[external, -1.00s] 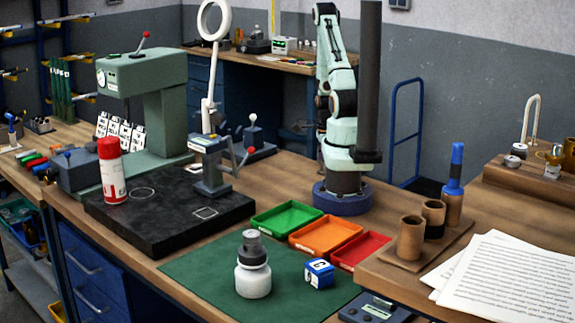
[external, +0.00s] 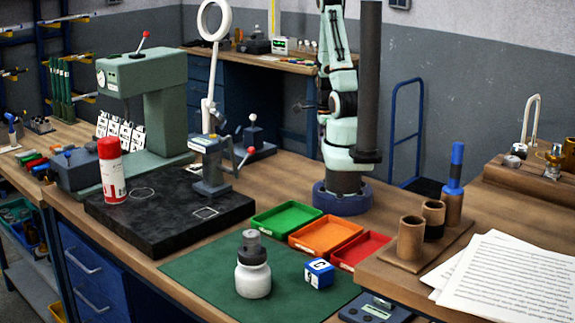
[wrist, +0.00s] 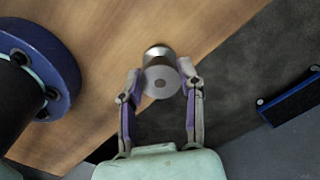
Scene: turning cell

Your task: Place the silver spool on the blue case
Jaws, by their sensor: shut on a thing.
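In the wrist view my gripper (wrist: 161,78) is shut on the silver spool (wrist: 157,53), a shiny round piece with a pale disc-like end, held between the two fingertips. Wooden bench top and dark floor show beyond it. In the external view the spool cannot be made out, and my gripper is mostly hidden by the arm; a small dark part shows left of the arm. A small blue-and-white box (external: 319,273) sits on the green mat, the only small blue box-like thing I see; I cannot tell if it is the blue case.
A white bottle with a grey cap (external: 253,270) stands beside the box on the green mat (external: 200,268). Green (external: 286,219), orange (external: 326,236) and red (external: 362,250) trays lie behind. A dark upright column (external: 369,80) is near the arm. Brown cups (external: 410,238) stand right.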

